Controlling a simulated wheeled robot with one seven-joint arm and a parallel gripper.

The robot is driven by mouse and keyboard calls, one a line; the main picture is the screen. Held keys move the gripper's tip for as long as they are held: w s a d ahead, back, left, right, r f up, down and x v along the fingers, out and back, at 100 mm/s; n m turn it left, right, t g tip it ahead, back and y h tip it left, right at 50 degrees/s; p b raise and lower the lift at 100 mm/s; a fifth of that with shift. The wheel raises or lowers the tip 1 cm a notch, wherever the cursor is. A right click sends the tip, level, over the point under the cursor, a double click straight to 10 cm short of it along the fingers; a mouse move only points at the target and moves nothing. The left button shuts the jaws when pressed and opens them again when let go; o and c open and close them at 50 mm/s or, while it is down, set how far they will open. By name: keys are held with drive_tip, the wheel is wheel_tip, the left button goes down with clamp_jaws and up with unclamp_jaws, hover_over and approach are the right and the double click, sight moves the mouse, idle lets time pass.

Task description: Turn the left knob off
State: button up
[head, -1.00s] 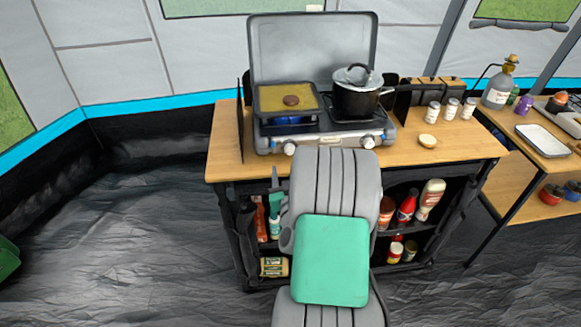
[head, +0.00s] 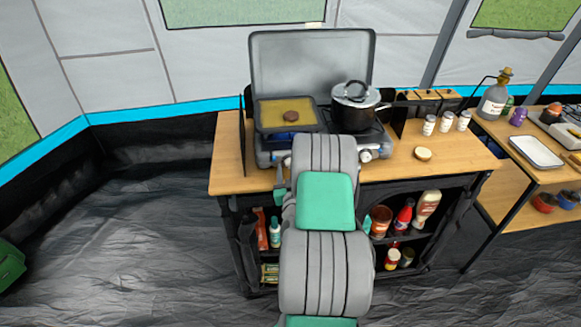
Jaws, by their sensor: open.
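The grey camping stove (head: 262,148) stands on the wooden counter with its lid raised. Its right knob (head: 365,155) shows at the front right. The left knob is at the front left, close beside my arm and largely hidden, so its setting cannot be read. My arm reaches up to the stove's front and covers the middle of its panel. Contact with the knob cannot be seen.
A yellow griddle (head: 272,116) with a brown patty and a lidded black pot (head: 355,108) sit on the stove. White-labelled jars (head: 446,122) and a small round item (head: 423,154) stand to the right. Bottles fill the shelves below.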

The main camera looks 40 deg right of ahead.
clamp_jaws()
idle(0.5)
